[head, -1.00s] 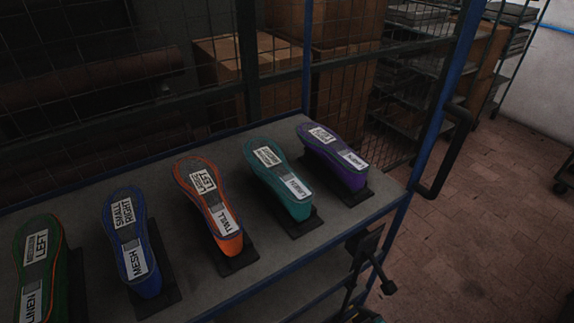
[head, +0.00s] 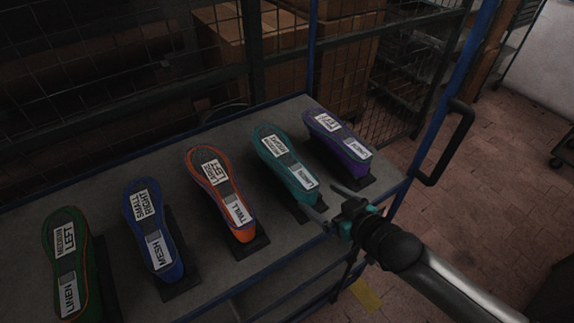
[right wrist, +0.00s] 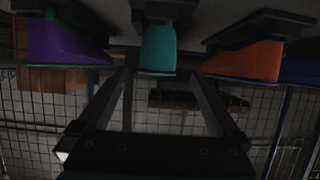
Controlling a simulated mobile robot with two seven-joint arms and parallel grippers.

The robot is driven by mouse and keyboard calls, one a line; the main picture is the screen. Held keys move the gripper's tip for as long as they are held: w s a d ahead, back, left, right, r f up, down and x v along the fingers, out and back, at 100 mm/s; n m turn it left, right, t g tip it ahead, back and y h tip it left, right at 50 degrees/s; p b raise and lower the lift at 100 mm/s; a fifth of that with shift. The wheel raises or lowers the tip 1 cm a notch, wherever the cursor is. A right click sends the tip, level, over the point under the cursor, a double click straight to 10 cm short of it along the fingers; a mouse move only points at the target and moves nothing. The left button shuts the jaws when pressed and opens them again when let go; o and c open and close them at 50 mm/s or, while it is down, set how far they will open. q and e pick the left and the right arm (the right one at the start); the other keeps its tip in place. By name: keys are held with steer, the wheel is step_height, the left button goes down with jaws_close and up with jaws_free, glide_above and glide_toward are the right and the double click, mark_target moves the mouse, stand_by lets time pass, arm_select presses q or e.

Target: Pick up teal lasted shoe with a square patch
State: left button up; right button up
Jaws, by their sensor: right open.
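The teal lasted shoe (head: 284,160) lies sole up on a dark stand, between the orange and purple shoes. Its sole bears white labels and a small grey square patch (head: 287,160). My right gripper (head: 322,202) is open and empty just in front of the teal shoe's near end, at the shelf's front edge. In the right wrist view, the picture is upside down; the teal shoe (right wrist: 158,47) shows ahead, centred beyond the gap between the open fingers (right wrist: 162,85), apart from them. My left gripper is out of view.
The purple shoe (head: 337,142) stands close on the right and the orange shoe (head: 222,192) on the left. Blue (head: 152,230) and green (head: 70,260) shoes stand further left. A blue post with a black handle (head: 446,142) rises at the cart's right end. Wire mesh closes the back.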

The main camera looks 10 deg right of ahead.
mark_target(313, 192)
steer(key=x, duration=0.6)
steer(key=shift+w+f, duration=0.1)
steer(key=shift+w, duration=0.05)
steer(key=shift+b+x, duration=0.5)
steer(key=shift+x, duration=2.05)
steer(key=shift+d+f, duration=0.1)
jaws_close()
